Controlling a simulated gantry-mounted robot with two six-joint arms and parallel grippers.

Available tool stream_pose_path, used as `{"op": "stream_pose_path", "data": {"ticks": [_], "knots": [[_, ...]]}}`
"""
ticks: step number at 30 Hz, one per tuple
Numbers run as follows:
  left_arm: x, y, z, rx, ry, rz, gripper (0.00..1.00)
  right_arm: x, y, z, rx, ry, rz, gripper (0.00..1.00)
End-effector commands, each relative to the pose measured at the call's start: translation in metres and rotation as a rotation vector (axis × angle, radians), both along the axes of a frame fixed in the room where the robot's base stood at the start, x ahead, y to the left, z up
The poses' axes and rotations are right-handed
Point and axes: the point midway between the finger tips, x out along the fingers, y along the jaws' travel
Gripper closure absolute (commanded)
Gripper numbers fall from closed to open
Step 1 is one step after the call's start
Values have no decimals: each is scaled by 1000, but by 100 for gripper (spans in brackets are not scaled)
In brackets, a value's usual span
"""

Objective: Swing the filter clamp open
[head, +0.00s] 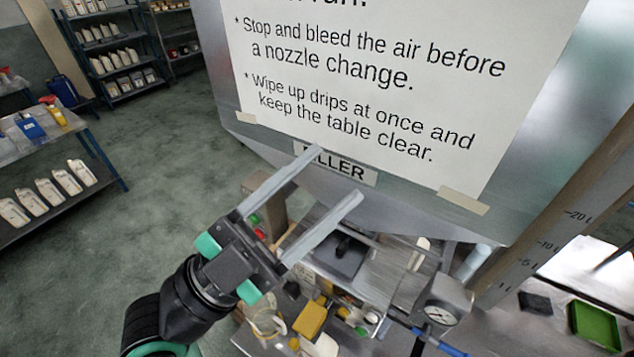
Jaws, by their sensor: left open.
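My left gripper (338,172) is open, with two long grey fingers well apart and nothing between them. Its fingertips are in front of the FILLER label (350,171) on the grey metal tank (412,203). I cannot make out the filter clamp for certain. Below the tank is the filling machine, with a round gauge (443,313) to the right of my left gripper. The gripper and the tank hide part of the machine. My right gripper is not in view.
A notice sheet (360,85) is taped to the tank. Below are a yellow object (311,319), a clear jug (266,319) and a blue hose (438,342). A green tray (594,326) lies at the right. Shelves with bottles stand at the left; open floor lies between.

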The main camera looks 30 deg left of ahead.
Motion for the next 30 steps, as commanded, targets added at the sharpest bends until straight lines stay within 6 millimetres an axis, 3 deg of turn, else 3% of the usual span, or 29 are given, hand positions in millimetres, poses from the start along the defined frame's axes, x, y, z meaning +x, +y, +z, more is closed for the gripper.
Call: {"op": "stream_pose_path", "data": {"ticks": [11, 14, 17, 18, 21, 22, 26, 30], "knots": [[0, -2, 3, 0, 0, -4, 41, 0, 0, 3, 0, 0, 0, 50], [-5, -11, 30, 5, -39, -27, 41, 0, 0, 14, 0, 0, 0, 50], [-12, -23, 93, 15, -137, -22, 41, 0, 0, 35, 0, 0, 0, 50], [-14, -23, 124, -5, -174, -2, 41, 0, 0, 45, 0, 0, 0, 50], [-18, -7, 195, -180, -212, 30, 41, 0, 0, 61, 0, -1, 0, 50], [-18, 1, 205, -249, -209, 31, 41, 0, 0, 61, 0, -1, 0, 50], [-12, 32, 207, -481, -166, 18, 41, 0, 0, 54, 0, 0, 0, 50], [-11, 37, 206, -583, -138, -42, 41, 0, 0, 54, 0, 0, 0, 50]]}}
